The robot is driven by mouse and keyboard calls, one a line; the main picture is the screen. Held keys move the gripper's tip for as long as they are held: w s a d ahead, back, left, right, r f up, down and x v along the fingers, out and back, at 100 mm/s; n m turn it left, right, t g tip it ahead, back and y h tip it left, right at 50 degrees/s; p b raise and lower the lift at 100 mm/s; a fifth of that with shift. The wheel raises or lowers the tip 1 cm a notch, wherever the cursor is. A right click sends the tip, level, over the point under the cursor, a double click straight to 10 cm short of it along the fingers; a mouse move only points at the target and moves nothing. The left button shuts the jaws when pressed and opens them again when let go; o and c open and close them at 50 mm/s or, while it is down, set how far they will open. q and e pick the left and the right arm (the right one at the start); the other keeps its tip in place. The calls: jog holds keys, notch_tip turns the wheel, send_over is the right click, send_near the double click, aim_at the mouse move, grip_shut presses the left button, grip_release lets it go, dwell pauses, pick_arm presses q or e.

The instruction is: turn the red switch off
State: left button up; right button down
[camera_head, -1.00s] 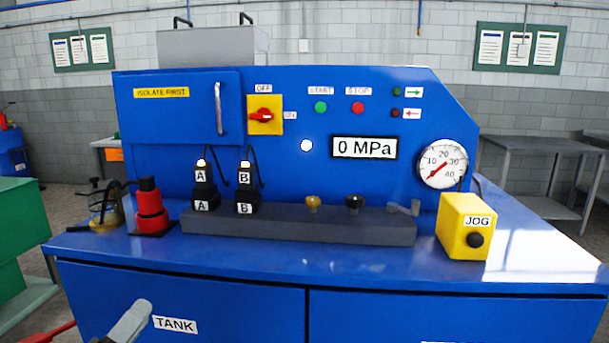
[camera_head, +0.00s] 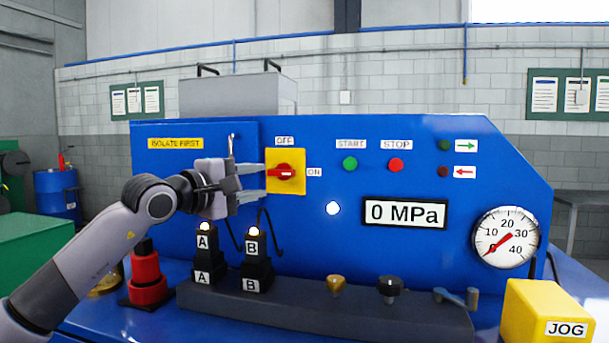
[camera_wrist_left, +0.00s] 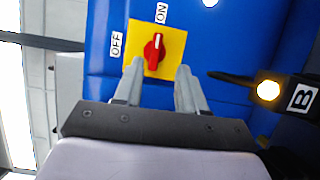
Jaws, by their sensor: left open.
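The red switch (camera_head: 285,172) is a rotary knob on a yellow plate on the front of the blue panel. Its handle lies level in the head view, in line with the ON label (camera_head: 315,172) at its right. The OFF label (camera_head: 284,140) is above it. In the left wrist view the red knob (camera_wrist_left: 154,52) points towards ON. My left gripper (camera_head: 263,182) is open, with its fingertips at the left edge of the yellow plate, one above and one below the knob's level. Nothing is between the fingers. My right gripper is not in view.
A door handle (camera_head: 231,158) on the panel is partly behind my left gripper. Black connectors A (camera_head: 203,257) and B (camera_head: 256,262) with cables stand below. Green START (camera_head: 350,164) and red STOP (camera_head: 396,165) buttons are to the right. The display (camera_head: 404,214) reads 0 MPa.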

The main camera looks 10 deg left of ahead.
aim_at(277, 173)
pick_arm(q)
jog(key=p+x, duration=0.1)
jog(key=x, duration=0.3)
jog(key=r+p+x, duration=0.1)
jog(key=x, duration=0.1)
jog(key=shift+w+a+p, duration=0.1)
jog(key=shift+a+p, duration=0.1)
jog(key=shift+p, duration=0.15)
jog(key=shift+w+d+f, duration=0.2)
jog(key=shift+w, duration=0.25)
grip_shut()
